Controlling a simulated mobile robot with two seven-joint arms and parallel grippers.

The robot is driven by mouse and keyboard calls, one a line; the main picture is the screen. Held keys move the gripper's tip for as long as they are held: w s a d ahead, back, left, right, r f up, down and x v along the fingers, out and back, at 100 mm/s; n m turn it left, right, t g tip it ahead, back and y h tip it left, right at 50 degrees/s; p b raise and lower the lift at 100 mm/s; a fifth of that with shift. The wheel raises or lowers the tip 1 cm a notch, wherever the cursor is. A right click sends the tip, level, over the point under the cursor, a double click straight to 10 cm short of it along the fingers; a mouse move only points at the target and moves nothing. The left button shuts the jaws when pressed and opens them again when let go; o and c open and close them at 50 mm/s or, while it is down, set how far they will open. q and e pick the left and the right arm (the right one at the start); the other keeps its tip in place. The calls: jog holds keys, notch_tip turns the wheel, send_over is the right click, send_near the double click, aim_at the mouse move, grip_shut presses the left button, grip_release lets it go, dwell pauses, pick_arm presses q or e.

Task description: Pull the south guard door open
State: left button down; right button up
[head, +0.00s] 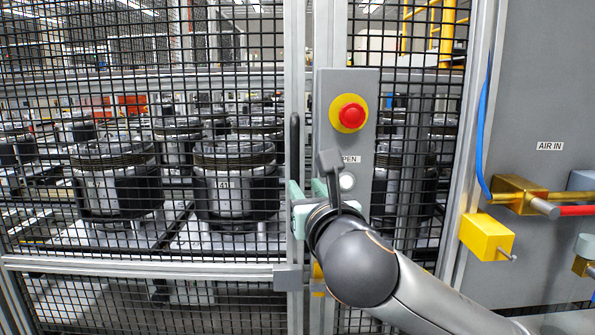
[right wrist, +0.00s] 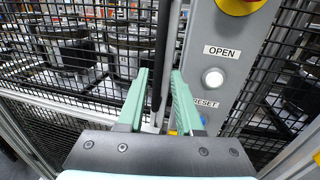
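The guard door (head: 140,268) is a black mesh panel in a grey metal frame, and it looks closed against its post. Its upright black bar handle (head: 294,135) is on the door's right edge. My right gripper (head: 304,192) is at the handle's lower part, with pale green fingers. In the right wrist view the handle (right wrist: 163,45) runs down between the two fingers (right wrist: 160,75), with a gap showing beside it. The fingers look open around it, not clamped. My wrist hides part of the post in the head view. My left gripper is not in view.
A grey control panel (head: 330,100) right of the handle carries a red emergency stop (head: 351,115) and a white OPEN button (head: 347,181), close to my wrist. Clutches on pallets (head: 236,185) stand behind the mesh. Brass air fittings (head: 515,195) and a yellow block (head: 487,237) are at the right.

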aim_at(296, 174)
jog(key=w, duration=0.3)
jog(key=w+a, duration=0.1)
jog(key=w, duration=0.2)
jog(key=w+a+p, duration=0.1)
jog(key=w, duration=0.2)
jog(key=shift+w, duration=0.1)
grip_shut()
dwell(1.3)
